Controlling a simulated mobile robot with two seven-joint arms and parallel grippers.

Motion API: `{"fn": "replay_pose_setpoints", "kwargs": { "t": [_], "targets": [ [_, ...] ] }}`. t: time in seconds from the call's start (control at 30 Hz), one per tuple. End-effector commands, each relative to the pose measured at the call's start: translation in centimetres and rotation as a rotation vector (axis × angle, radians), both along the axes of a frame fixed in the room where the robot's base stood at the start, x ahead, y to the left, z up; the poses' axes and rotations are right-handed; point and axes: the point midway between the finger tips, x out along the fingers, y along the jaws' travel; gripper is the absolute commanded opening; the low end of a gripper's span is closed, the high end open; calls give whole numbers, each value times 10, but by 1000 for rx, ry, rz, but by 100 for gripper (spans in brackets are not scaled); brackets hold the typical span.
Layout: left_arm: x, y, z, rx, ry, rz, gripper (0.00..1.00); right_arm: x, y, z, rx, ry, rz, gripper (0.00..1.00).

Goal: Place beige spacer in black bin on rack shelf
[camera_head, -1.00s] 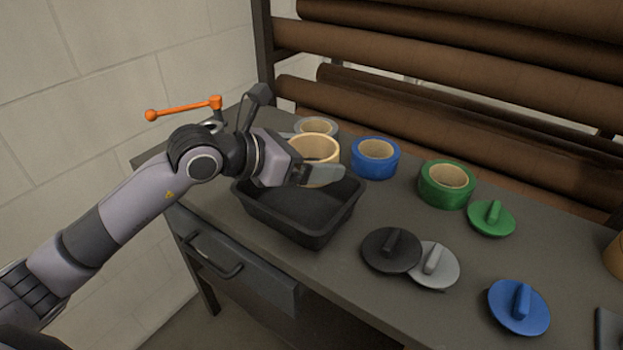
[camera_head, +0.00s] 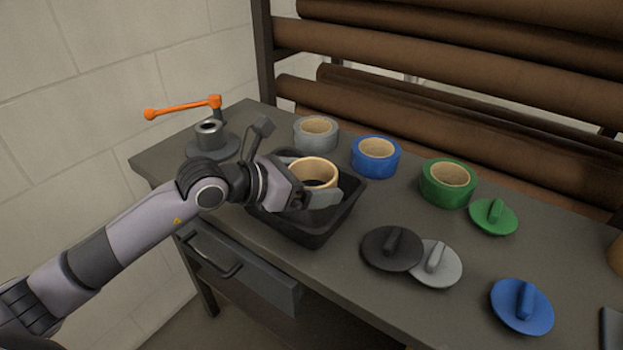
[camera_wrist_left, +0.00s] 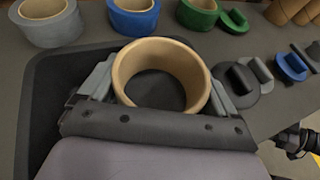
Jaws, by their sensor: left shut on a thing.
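The beige spacer (camera_head: 316,170) is a short, wide, hollow ring. My left gripper (camera_head: 316,190) is shut on it, and it sits between the two fingers in the left wrist view (camera_wrist_left: 160,62). The spacer is held upright at the mouth of the black bin (camera_head: 304,233), within its outline. The bin stands on the grey shelf top; my gripper and the spacer hide part of its inside. In the left wrist view the bin's rim (camera_wrist_left: 32,90) shows left of the spacer. I cannot tell whether the spacer touches the bin's floor.
Grey tape (camera_head: 316,134), blue tape (camera_head: 376,158) and green tape (camera_head: 447,184) stand behind the bin. Black (camera_head: 391,249), grey (camera_head: 437,264), green (camera_head: 494,217) and blue (camera_head: 522,306) handled discs lie to the right. An orange-handled device (camera_head: 213,138) stands at the back left.

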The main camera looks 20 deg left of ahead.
Motion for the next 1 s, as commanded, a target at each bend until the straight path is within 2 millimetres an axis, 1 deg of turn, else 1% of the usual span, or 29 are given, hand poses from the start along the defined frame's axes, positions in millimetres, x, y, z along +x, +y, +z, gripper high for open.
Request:
{"fn": "replay_pose_setpoints", "kwargs": {
  "t": [0.07,0.17,0.2,0.23,0.5,0.57,0.67,0.7,0.77,1.0],
  "targets": [
    [0,0,-4,0,0,0,59,1,1,-1,2,-4,0,43],
    [0,0,-4,1,1,0,59,2,1,2,4,-7,2,43],
    [0,0,-4,1,3,0,97,2,1,2,4,-8,1,43],
    [0,0,-5,2,4,-1,100,2,1,2,4,-8,2,43],
    [-1,0,-4,4,7,0,100,2,1,3,1,-9,5,43],
    [-1,0,-1,4,7,0,100,2,1,6,0,-8,6,43],
    [0,0,9,3,7,0,100,1,0,12,-3,-10,6,43],
    [-2,2,11,4,6,2,100,1,0,11,-5,-11,6,43],
    [-11,11,12,3,5,2,100,1,0,6,-5,-14,6,43],
    [-44,40,31,6,3,1,100,0,-1,1,-7,-4,5,43]
  ]
}}
